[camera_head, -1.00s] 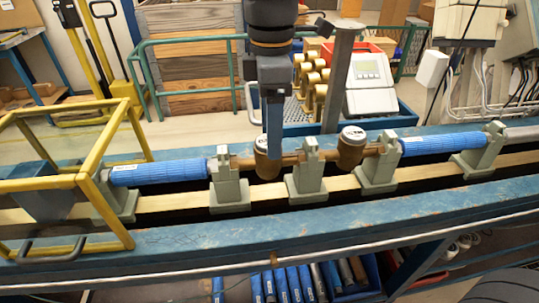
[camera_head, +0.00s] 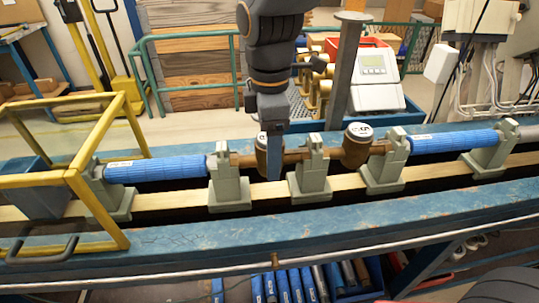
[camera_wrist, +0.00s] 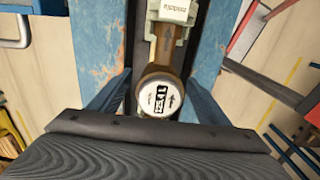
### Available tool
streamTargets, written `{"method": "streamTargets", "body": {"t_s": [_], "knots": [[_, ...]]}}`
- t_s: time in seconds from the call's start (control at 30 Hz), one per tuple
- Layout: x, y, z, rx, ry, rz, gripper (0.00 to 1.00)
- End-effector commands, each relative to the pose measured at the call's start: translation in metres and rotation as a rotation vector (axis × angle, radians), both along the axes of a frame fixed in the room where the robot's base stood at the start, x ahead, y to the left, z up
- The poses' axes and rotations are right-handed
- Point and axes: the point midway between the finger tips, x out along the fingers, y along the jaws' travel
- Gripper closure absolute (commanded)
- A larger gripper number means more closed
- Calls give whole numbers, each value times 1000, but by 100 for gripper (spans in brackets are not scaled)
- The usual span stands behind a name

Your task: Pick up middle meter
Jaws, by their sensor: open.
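Two brass meters with round white dials sit in line on the bench between grey clamp stands. The left one (camera_head: 261,152) is partly hidden behind my gripper (camera_head: 273,176); the right one (camera_head: 357,147) stands clear. In the wrist view one meter (camera_wrist: 159,97) lies between my two blue fingers (camera_wrist: 157,82), with its dial facing the camera. The fingers are apart, one on each side of it. I cannot tell whether either finger touches it.
Grey clamp stands (camera_head: 312,172) rise close beside the meters. Blue pipes (camera_head: 155,169) continue the line at both ends. A yellow frame (camera_head: 70,180) stands at the left. A grey post (camera_head: 343,75) and a display box (camera_head: 375,80) stand behind.

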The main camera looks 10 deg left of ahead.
Motion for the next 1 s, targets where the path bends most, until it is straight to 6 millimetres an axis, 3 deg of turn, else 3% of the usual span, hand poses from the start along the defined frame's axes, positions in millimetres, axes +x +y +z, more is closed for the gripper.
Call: {"method": "streamTargets", "body": {"t_s": [0.2,0.43,0.83,1.0], "knots": [[-1,0,-20,0,1,0,30],[0,0,-21,0,0,-1,30],[0,0,-21,0,0,-1,97],[0,0,-20,1,-2,-1,98]]}}
